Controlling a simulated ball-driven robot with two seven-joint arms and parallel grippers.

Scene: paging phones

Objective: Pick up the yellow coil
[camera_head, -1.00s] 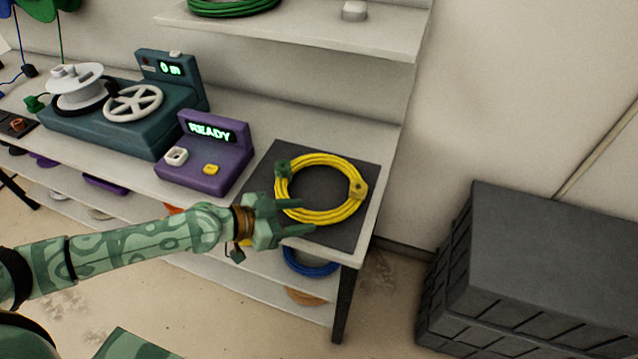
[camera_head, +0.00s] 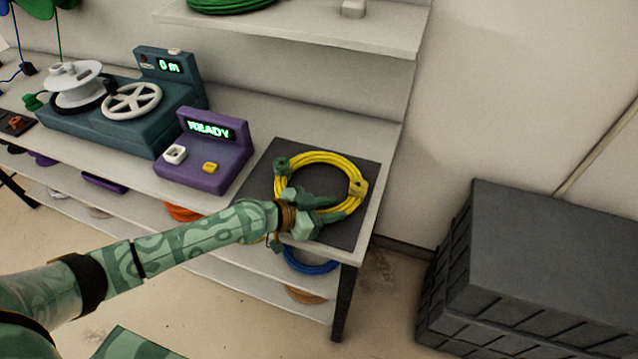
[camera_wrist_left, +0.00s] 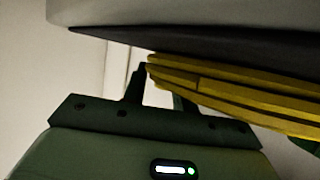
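The yellow coil (camera_head: 321,157) lies on a dark mat (camera_head: 265,170) at the right end of the workbench. It has a dark green plug (camera_head: 281,164) at its left and a yellow block (camera_head: 357,189) at its right. My left gripper (camera_head: 338,206) is at the coil's near rim, its fingers overlapping it and hiding part of it. My right gripper is out of view.
A purple device (camera_head: 205,160) reading READY and a teal reel machine (camera_head: 120,120) stand left on the bench. A blue coil (camera_head: 310,264) lies on the shelf below. A shelf (camera_head: 300,28) hangs above. A dark crate (camera_head: 540,270) stands on the right.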

